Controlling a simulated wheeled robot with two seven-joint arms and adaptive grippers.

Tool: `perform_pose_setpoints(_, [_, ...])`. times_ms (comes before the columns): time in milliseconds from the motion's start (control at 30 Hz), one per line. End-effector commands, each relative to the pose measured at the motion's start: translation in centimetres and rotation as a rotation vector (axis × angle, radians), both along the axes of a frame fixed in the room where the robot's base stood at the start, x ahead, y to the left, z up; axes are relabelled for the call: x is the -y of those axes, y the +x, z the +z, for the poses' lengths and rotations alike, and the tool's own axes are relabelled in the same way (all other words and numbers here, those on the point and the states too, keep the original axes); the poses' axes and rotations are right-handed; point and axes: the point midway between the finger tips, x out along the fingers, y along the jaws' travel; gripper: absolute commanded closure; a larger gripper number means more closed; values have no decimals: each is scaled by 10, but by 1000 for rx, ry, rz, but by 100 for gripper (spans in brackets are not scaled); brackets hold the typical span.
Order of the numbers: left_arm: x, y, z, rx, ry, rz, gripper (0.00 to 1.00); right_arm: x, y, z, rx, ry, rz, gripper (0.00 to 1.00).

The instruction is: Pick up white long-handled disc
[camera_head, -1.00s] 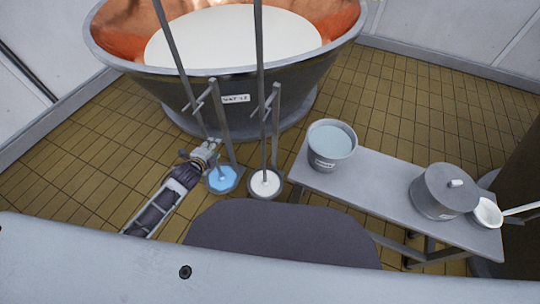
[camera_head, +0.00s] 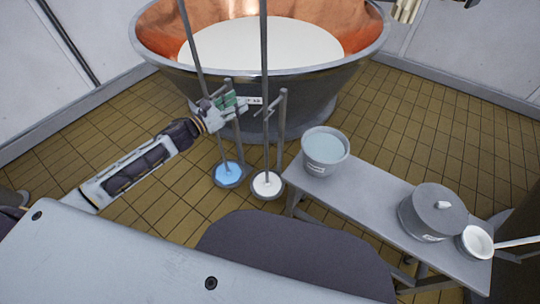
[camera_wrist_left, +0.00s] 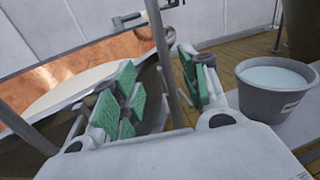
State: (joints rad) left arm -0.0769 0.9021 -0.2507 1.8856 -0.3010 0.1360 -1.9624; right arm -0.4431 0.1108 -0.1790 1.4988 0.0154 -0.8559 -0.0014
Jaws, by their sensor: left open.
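The white long-handled disc (camera_head: 267,184) sits low in a round grey holder in front of the vat, its tall grey handle rising past the vat rim. My left gripper (camera_head: 236,103) is open, beside that handle and to its left, well above the disc. The left wrist view shows the gripper's green-padded fingers (camera_wrist_left: 165,95) spread, with a grey pole in the gap as seen from there; I cannot tell whether it is between the pads. My right gripper is not clearly seen.
A blue disc (camera_head: 228,174) with its own tall handle stands just left of the white one. A copper-lined vat (camera_head: 285,72) is behind. At right, a grey bench (camera_head: 365,188) bears a bucket (camera_head: 324,158), a lidded pot (camera_head: 432,215) and a white ladle (camera_head: 476,241).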

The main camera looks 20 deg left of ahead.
Motion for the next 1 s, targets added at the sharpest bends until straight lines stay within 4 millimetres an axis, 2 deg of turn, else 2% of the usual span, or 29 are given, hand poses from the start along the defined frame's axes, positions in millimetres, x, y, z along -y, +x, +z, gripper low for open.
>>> perform_pose_setpoints(300, [1,-1,6,33,42,-22,56,-1,10,2,17,1,0,46])
perform_pose_setpoints(633, [3,2,6,32,39,-21,56,-4,6,2,10,6,0,46])
perform_pose_setpoints(1000, [12,17,6,32,37,-21,56,-4,1,0,3,5,0,46])
